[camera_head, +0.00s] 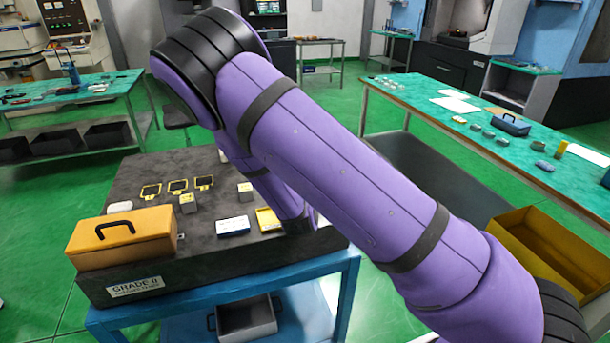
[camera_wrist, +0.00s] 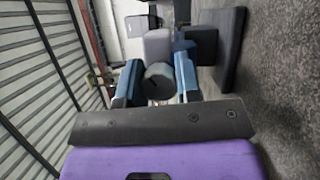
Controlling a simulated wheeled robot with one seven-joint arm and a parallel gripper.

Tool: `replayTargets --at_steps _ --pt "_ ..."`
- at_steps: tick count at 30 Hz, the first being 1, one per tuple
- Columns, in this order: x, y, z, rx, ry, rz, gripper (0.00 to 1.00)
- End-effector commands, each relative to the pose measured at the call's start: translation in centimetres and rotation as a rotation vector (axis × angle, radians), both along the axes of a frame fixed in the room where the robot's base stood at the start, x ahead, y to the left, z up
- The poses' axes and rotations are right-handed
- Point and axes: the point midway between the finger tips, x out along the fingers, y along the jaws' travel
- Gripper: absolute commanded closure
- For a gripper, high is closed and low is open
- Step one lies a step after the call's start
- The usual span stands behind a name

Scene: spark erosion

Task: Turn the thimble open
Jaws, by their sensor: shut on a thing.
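In the wrist view my gripper (camera_wrist: 159,86) has its two blue fingers on either side of a dark grey round piece, which I take to be the thimble (camera_wrist: 160,76). The fingers are shut on it, and its round end faces the camera. The rest of the instrument behind it is mostly hidden, so I cannot tell how far its gap is open. In the head view my purple arm reaches down to the right part of the dark surface plate (camera_head: 205,165) and hides the gripper and the thimble.
On the plate are an orange case (camera_head: 122,238) with a black handle, small yellow-framed pieces (camera_head: 178,186), a white-and-blue box (camera_head: 232,226) and a yellow box (camera_head: 268,219). In the wrist view a dark block (camera_wrist: 226,48) stands to the right of the fingers, near the speckled surface.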

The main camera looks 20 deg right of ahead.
Motion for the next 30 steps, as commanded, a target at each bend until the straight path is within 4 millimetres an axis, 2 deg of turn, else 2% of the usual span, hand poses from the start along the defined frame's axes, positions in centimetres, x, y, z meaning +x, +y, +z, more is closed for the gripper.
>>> replayTargets --at_steps 18,30 --pt "-0.08 -0.01 -0.14 -0.580 0.002 0.001 0.92" --pt "-0.05 -0.04 -0.06 -0.829 0.001 0.000 0.92"
